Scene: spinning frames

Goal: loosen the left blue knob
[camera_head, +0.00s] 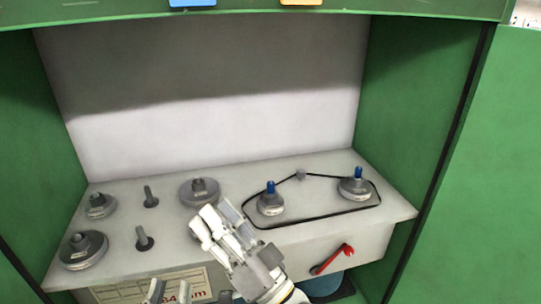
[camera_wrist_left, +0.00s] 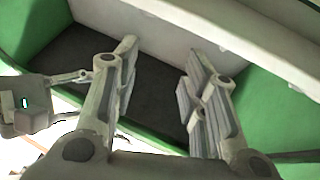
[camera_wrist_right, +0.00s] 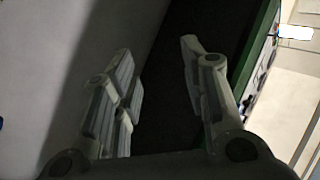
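The left blue knob (camera_head: 270,187) stands upright on a grey round pulley (camera_head: 271,206) on the grey shelf, in the head view. A black belt (camera_head: 318,217) runs around this pulley and the right pulley, which carries another blue knob (camera_head: 357,172). My right gripper (camera_head: 217,214) is left of and nearer than the left blue knob, apart from it. Its fingers are spread and empty in the right wrist view (camera_wrist_right: 158,55). My left gripper (camera_head: 169,290) is low at the bottom edge, in front of the shelf. It is open and empty in the left wrist view (camera_wrist_left: 160,55).
Grey discs (camera_head: 199,191) and upright pegs (camera_head: 151,198) stand on the shelf's left half. A small grey post (camera_head: 300,175) touches the belt. Green walls (camera_head: 415,110) close both sides.

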